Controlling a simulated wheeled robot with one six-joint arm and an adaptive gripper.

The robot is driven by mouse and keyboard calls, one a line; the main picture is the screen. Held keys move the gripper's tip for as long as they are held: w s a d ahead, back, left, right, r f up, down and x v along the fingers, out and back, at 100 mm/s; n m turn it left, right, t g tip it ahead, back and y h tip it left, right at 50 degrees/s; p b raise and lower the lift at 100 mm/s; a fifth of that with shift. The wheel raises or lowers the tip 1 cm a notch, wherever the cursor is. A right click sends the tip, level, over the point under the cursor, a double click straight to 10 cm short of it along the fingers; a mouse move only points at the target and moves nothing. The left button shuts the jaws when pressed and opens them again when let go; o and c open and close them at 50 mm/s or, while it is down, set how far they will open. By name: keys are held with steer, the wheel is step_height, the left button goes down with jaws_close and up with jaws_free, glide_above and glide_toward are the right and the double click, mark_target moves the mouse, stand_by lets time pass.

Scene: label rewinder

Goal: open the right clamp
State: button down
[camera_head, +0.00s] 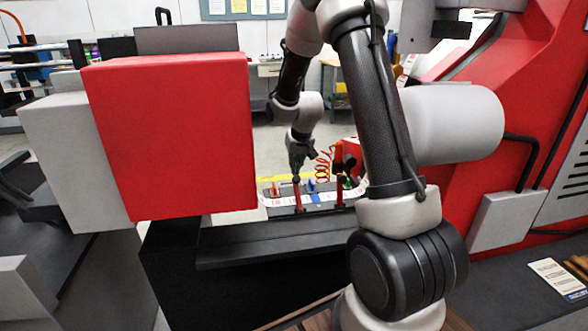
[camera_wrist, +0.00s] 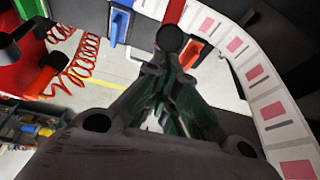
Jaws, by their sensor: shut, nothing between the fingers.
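My gripper (camera_head: 297,172) is shut and empty, pointing down at the splice table (camera_head: 325,206) in the head view. In the wrist view its closed fingertips (camera_wrist: 170,62) are close to a round dark knob (camera_wrist: 171,38) on a dark red bar. In the head view an upright red clamp lever (camera_head: 298,197) stands just below the fingertips. Another red upright lever (camera_head: 339,190) stands to the right, apart from the gripper. Whether the fingers touch the knob cannot be told. I cannot tell surely which lever belongs to the right clamp.
A white label strip with pink squares (camera_wrist: 258,75) curves along the right of the wrist view. A blue part (camera_wrist: 117,25), an orange part (camera_wrist: 192,53) and a red coiled hose (camera_wrist: 80,65) are near. A large red box (camera_head: 175,135) stands left of the arm.

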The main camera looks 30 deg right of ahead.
steer(key=shift+s+a+r, duration=0.2)
steer(key=shift+s+r, duration=0.05)
steer(key=shift+s, duration=0.5)
steer(key=shift+s+a+r, duration=0.2)
steer(key=shift+s+r, duration=0.1)
steer(key=shift+s, duration=0.5)
steer(key=shift+s+a+r, duration=0.2)
steer(key=shift+s+r, duration=0.05)
steer(key=shift+s, duration=0.5)
